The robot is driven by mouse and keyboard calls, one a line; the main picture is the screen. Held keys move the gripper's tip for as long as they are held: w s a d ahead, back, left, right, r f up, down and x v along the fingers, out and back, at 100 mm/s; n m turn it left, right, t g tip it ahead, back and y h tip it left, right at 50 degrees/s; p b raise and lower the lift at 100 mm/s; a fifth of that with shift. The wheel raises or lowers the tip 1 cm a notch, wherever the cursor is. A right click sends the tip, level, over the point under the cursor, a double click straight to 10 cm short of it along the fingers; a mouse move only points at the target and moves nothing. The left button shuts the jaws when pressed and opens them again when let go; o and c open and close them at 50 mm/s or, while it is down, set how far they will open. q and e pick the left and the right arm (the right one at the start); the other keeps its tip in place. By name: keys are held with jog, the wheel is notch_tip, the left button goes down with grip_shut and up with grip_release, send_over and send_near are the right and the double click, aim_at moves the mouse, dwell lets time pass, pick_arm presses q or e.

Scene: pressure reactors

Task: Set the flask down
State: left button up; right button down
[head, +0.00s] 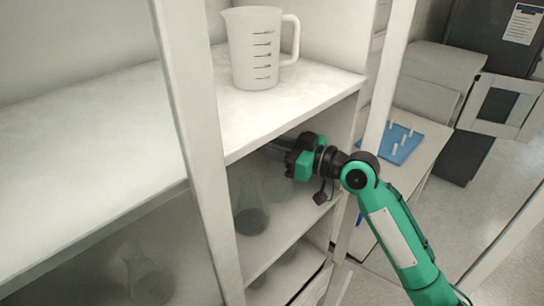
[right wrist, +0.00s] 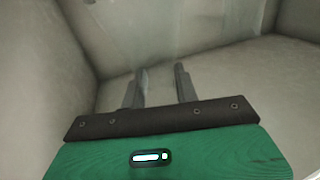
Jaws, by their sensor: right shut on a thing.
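My right gripper (head: 268,150) reaches in from the right, under the upper shelf, into the middle compartment of the white cabinet. Its fingers are shut on the clear flask, whose glass is barely visible. In the right wrist view the two fingers (right wrist: 160,85) stand a little apart, with the glass between them hard to make out. A clear flask with grey contents (head: 250,218) shows just below and left of the gripper, upright at the middle shelf. I cannot tell for certain whether it is the held one or whether its base touches the shelf. My left gripper is out of view.
A measuring jug (head: 257,50) stands on the upper shelf (head: 115,120), above my gripper. Another flask (head: 148,280) shows dimly at the lower left. A white upright (head: 190,140) borders the compartment. A blue tray with white pegs (head: 398,146) lies on the counter at right.

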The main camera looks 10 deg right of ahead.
aim_at(279, 170)
notch_tip(279, 170, down, 3)
jog(key=shift+f+p, duration=0.15)
jog(key=shift+p, duration=0.3)
jog(key=shift+f, duration=0.4)
jog(key=c, duration=1.1)
grip_release()
jog(key=shift+o, duration=0.2)
